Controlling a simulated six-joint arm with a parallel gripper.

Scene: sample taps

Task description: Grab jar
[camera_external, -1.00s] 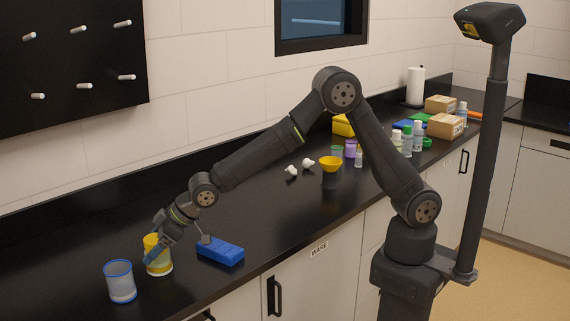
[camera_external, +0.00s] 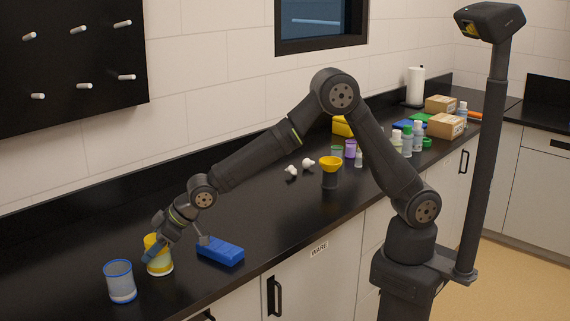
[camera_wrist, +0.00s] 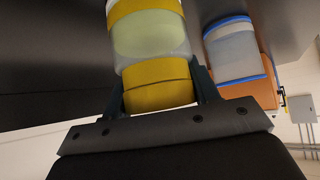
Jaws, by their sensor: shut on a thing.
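A translucent jar with yellow bands (camera_external: 159,266) stands upright on the black counter at the lower left in the external view. In the wrist view the yellow-banded jar (camera_wrist: 157,84) sits between my two fingers, with its upper yellow band next to them. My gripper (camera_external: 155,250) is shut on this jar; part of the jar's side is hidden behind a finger. A second jar with blue rims (camera_external: 120,283) stands to its left, apart from it, and shows at the right in the wrist view (camera_wrist: 234,52).
A blue block-like item (camera_external: 220,252) lies just right of the held jar. A dark container with a yellow funnel-like top (camera_external: 331,164), two white pieces (camera_external: 299,168), bottles (camera_external: 407,141) and boxes (camera_external: 446,126) stand farther right. The counter behind the jars is clear.

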